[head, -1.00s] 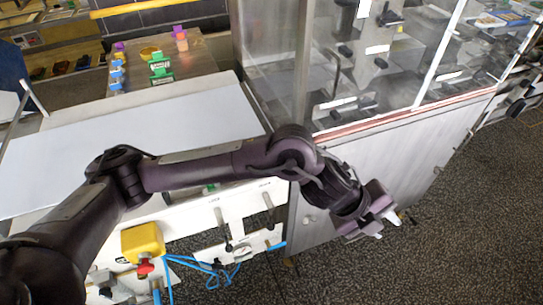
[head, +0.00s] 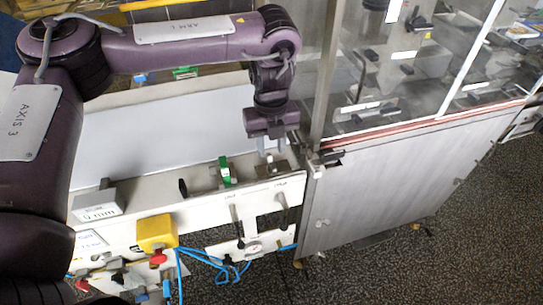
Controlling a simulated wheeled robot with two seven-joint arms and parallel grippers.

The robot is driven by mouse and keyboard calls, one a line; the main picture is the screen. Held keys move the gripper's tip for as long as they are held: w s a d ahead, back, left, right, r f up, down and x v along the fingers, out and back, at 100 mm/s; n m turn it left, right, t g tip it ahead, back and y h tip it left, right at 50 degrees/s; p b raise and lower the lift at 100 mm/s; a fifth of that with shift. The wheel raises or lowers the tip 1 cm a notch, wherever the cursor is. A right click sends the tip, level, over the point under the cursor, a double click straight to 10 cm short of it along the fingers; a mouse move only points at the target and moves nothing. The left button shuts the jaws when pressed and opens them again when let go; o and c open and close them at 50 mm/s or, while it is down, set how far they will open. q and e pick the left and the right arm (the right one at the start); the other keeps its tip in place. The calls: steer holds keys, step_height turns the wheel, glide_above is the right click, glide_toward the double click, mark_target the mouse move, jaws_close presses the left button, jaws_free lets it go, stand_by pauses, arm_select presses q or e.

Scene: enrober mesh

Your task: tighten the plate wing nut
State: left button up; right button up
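My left gripper (head: 269,149) hangs down from the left arm, its two pale fingers apart. It is above the right end of the white ledge along the front of the machine. Just below the fingertips sits a small dark metal plate or block (head: 276,169) with a small light piece standing on it. It may carry the plate wing nut, but it is too small to tell. I cannot tell whether the fingers touch it; nothing is clearly held. My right gripper is not in view.
A green clip-like piece (head: 225,171) stands on the ledge left of the gripper. A grey block (head: 97,205) and a yellow box with a red knob (head: 157,233) are further left. Black levers (head: 239,229) hang on the front panel. A glazed cabinet (head: 400,70) stands close on the right.

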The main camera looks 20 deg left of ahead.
mark_target(271, 160)
arm_select(q)
steer(key=shift+f+p, duration=0.3)
steer(key=shift+f, duration=1.8)
jaws_close()
